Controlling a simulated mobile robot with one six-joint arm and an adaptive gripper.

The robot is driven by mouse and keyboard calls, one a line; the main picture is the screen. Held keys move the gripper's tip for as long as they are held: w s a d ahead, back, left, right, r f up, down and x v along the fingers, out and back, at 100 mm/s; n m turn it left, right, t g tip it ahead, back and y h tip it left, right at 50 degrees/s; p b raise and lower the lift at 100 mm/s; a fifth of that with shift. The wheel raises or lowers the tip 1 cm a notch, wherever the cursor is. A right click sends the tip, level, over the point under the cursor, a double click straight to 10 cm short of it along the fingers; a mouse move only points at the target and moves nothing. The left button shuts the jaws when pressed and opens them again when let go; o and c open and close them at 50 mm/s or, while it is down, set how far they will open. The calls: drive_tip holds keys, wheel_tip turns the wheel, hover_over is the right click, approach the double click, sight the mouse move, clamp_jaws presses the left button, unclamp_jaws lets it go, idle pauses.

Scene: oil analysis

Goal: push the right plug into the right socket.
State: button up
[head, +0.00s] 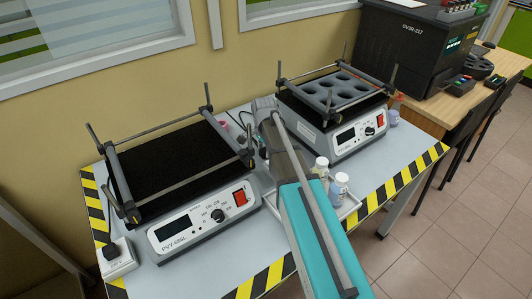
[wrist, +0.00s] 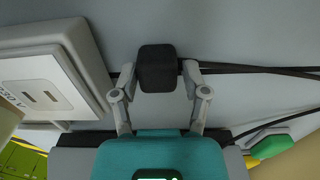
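The right plug (wrist: 157,68) is a black block between my gripper's (wrist: 158,75) two grey fingertips, which close on its sides in the wrist view. The right socket (wrist: 50,92) is a white box at the left of that view, with two empty slots in its face. The plug is beside it, clearly apart from it. In the head view my gripper (head: 263,105) is at the back of the table between the two machines; my arm hides the right plug and socket there.
A left shaker (head: 205,220) and a right shaker with a perforated top (head: 350,135) flank my arm. A white socket with a black plug (head: 119,258) sits at the front left. Small bottles (head: 339,186) stand on a tray close to my arm. Dark cables (wrist: 255,70) run right in the wrist view.

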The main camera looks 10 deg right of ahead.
drive_tip(key=c, duration=0.5)
drive_tip(key=shift+r, duration=0.1)
drive_tip(key=shift+c, duration=0.2)
wheel_tip(320, 180, up, 10)
drive_tip(key=p, duration=1)
idle(0.4)
wheel_tip(320, 180, up, 23)
drive_tip(key=p, duration=2.3)
hover_over(264, 149)
drive_tip(key=shift+s, duration=0.2)
